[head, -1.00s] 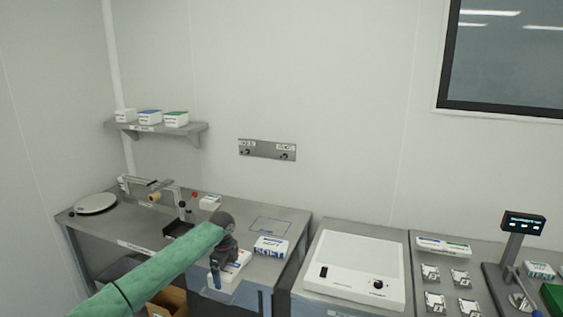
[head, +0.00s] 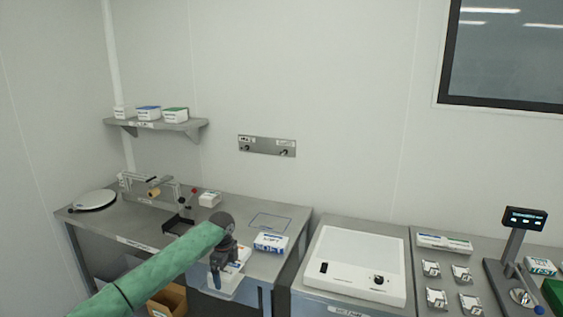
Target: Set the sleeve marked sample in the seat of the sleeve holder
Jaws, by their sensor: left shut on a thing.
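My left gripper (head: 216,279) comes in from the left and points down at the front edge of the left bench. It is shut on a white box-like piece (head: 226,285), partly hidden by the gripper; I cannot read a mark on it. A white and blue printed box (head: 270,242) stands on the bench just right of the gripper, apart from it. I cannot make out for sure which thing is the sleeve holder or its seat. My right gripper is not in view.
The left bench (head: 290,220) has a bare outlined patch, a small white box (head: 209,199) and a dark tray (head: 177,226). A white flat device (head: 358,262) fills the middle bench. Small card stands (head: 432,268) and a display (head: 526,219) are right.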

